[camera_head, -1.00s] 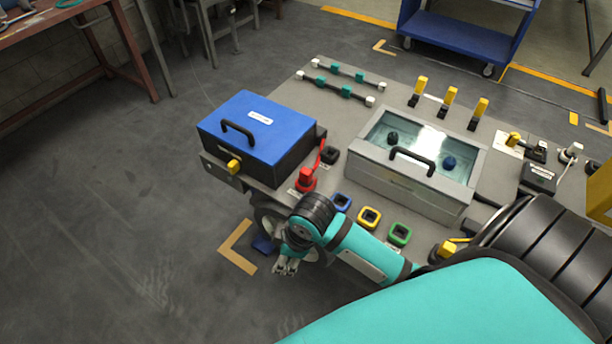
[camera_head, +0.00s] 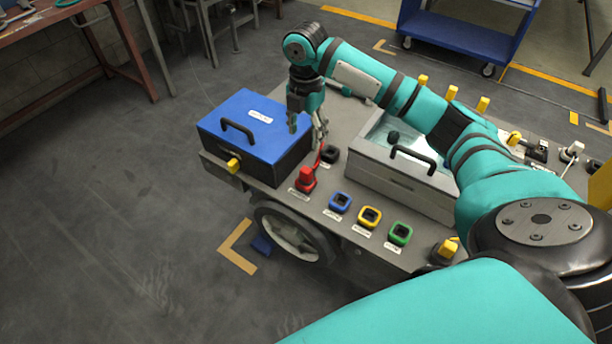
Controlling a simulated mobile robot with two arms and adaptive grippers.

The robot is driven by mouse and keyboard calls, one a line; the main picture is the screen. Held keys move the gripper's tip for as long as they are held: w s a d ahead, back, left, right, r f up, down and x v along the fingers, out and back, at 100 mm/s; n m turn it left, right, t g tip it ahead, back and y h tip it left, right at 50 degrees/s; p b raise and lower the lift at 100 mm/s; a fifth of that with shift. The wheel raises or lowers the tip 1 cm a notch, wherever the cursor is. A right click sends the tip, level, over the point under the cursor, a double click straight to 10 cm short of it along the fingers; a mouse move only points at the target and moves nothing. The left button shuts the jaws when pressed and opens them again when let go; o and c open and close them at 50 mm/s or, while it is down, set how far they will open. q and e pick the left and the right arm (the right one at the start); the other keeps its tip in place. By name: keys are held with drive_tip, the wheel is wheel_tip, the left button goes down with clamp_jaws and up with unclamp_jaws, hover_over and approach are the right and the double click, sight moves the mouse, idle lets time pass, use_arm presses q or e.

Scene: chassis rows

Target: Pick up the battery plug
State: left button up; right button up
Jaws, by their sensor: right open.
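The red battery plug (camera_head: 306,179) stands on the grey chassis top in front of the blue-lidded box (camera_head: 252,128), with a red cable rising behind it. My right gripper (camera_head: 307,136) reaches in from the right and points down beside the blue box's right edge. It is open and empty, above and behind the red plug. Its height over the chassis is hard to judge. My left gripper is out of view.
A black socket (camera_head: 330,154) sits behind the plug; blue (camera_head: 340,202), yellow (camera_head: 370,216) and green (camera_head: 400,233) sockets run to the right. A clear-lidded grey box (camera_head: 401,186) stands right of the plug. Yellow-handled parts stand at the back and right.

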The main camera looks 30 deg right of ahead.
sight(306, 170)
wheel_tip(306, 170, down, 9)
drive_tip(key=shift+f, duration=0.1)
drive_tip(key=shift+s+a+f, duration=0.1)
drive_tip(key=shift+s+f, duration=0.05)
drive_tip(key=shift+f, duration=0.75)
drive_tip(key=shift+s+a+f, duration=0.1)
drive_tip(key=shift+s+f, duration=0.05)
drive_tip(key=shift+f, duration=0.75)
drive_tip(key=shift+s+a+f, duration=0.1)
drive_tip(key=shift+s+f, duration=0.05)
drive_tip(key=shift+f, duration=0.75)
drive_tip(key=shift+c, duration=0.2)
clamp_jaws()
